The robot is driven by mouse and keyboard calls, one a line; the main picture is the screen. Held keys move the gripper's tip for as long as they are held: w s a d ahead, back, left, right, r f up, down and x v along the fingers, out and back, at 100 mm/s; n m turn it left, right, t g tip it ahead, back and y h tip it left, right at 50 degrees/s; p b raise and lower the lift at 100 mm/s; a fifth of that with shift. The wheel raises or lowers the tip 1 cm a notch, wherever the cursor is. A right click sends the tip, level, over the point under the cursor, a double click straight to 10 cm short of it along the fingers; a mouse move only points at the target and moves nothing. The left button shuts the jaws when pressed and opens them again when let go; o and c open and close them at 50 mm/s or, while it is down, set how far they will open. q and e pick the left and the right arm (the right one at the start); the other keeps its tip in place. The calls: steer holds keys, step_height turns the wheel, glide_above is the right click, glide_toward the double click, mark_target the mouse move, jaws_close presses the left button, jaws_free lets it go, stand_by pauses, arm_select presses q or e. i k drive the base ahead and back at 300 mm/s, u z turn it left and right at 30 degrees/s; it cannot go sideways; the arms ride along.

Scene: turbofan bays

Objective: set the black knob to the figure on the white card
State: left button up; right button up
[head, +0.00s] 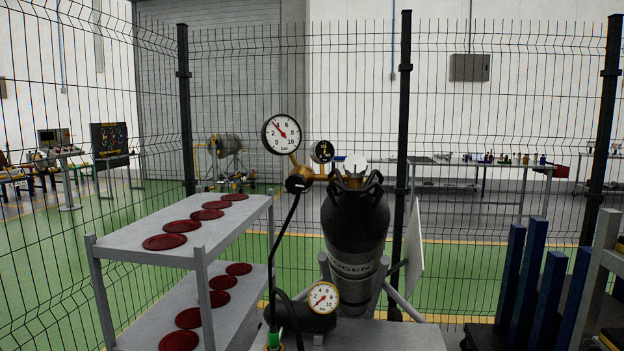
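A black knob (299,182) sits on the brass regulator fitting left of the black cylinder (355,225). No figures are readable on it. A large white bar gauge (281,134) stands above it, its red needle between 2 and 4. A small black gauge (322,152) is right of it. A lower bar gauge (323,298) has its needle low, near 0. A white panel (415,255) right of the cylinder is seen nearly edge-on; I cannot tell whether it is the card, and no figure shows. Neither gripper is in view.
A grey two-level shelf (150,245) with several red discs stands left of the cylinder. A black hose (285,230) hangs below the knob. Blue uprights (530,270) stand at right. A wire fence with a black post (403,110) runs behind the cylinder.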

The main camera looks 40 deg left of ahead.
mark_target(295, 182)
steer(key=u, duration=0.8)
steer(key=i, duration=0.85)
steer(key=u, duration=0.9)
